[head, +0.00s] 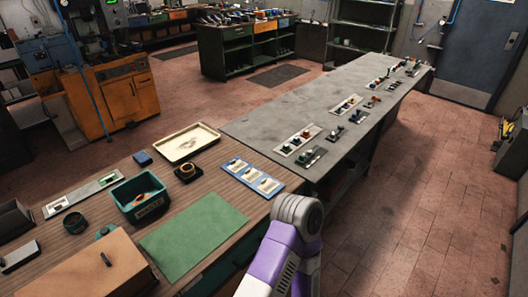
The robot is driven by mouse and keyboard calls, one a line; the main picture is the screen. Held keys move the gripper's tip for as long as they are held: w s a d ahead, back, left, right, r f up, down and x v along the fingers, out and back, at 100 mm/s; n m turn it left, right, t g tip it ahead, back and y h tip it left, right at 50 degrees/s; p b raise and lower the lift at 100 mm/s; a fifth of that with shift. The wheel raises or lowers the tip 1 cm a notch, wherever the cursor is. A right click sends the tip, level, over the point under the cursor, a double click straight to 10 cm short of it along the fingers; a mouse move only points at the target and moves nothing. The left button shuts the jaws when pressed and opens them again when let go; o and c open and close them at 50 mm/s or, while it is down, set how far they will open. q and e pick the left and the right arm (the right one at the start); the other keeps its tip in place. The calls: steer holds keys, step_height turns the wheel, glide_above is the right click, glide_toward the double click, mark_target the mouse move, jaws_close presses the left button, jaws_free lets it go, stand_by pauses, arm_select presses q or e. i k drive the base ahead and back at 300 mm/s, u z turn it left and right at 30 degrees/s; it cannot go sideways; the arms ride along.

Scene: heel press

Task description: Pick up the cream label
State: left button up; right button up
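No single object can be made out for sure as the cream label. A blue board (233,174) on the brown table holds a row of pale cards (252,178) with small dark marks, too small to read. A cream tray (172,159) behind it holds a small heap of something I cannot identify. A purple and white arm of mine rises at the bottom, right of the green mat, ending in a grey rounded joint. No gripper fingers show in this view.
The brown table also carries a green mat (195,237), a dark green bin (142,211), a brown box (95,272) and a small blue block (142,158). A long grey bench (290,110) adjoins it, with several small parts along its right edge. Open floor lies to the right.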

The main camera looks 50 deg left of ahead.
mark_target(235, 166)
steer(key=i, duration=2.15)
steer(key=u, duration=3.85)
